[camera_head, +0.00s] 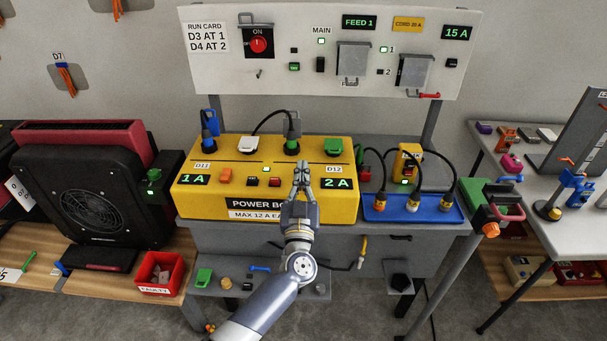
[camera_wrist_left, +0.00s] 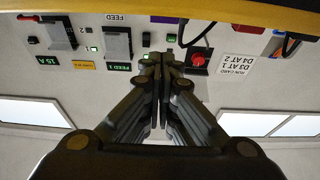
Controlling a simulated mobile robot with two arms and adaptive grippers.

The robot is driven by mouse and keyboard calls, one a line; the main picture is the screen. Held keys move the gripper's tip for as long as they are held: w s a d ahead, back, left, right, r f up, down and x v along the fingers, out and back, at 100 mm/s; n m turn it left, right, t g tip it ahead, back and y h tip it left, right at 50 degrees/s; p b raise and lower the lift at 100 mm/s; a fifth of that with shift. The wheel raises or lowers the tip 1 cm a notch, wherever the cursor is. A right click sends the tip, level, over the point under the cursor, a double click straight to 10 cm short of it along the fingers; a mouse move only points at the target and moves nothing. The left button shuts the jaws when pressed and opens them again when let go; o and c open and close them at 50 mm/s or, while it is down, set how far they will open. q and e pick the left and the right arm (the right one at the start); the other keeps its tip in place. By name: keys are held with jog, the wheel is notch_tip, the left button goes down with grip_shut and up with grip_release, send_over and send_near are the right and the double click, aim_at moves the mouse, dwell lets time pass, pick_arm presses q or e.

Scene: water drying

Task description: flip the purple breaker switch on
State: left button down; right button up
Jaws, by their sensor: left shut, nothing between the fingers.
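My left gripper (camera_head: 302,165) is shut and empty, at the front of the yellow power box (camera_head: 190,205), between the "1 A" display and the "2 A" display (camera_head: 337,183). An orange switch (camera_head: 226,175), a black switch (camera_head: 253,181) and a red switch (camera_head: 275,182) sit on the box left of the gripper. In the left wrist view the closed fingers (camera_wrist_left: 160,62) point toward the panel, which appears upside down. I cannot tell whether the fingertips touch the box.
The white upright panel (camera_head: 220,75) has a red rotary knob (camera_head: 258,44) and grey covers. Plugs with black cables stand along the box's back. A blue tray (camera_head: 375,213) with plugs lies to the right. A black fan unit (camera_head: 85,200) stands at left.

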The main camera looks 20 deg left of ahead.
pick_arm(q)
jog(key=shift+r+p, duration=0.45)
jog(key=shift+r, duration=0.4)
jog(key=f+b+v, duration=0.2)
jog(key=v, duration=0.8)
jog(key=shift+w+f, duration=0.15)
jog(key=shift+w, duration=0.05)
pick_arm(e)
jog(key=shift+s+d+f, duration=0.1)
jog(key=shift+d+f, duration=0.05)
jog(key=shift+f, duration=0.15)
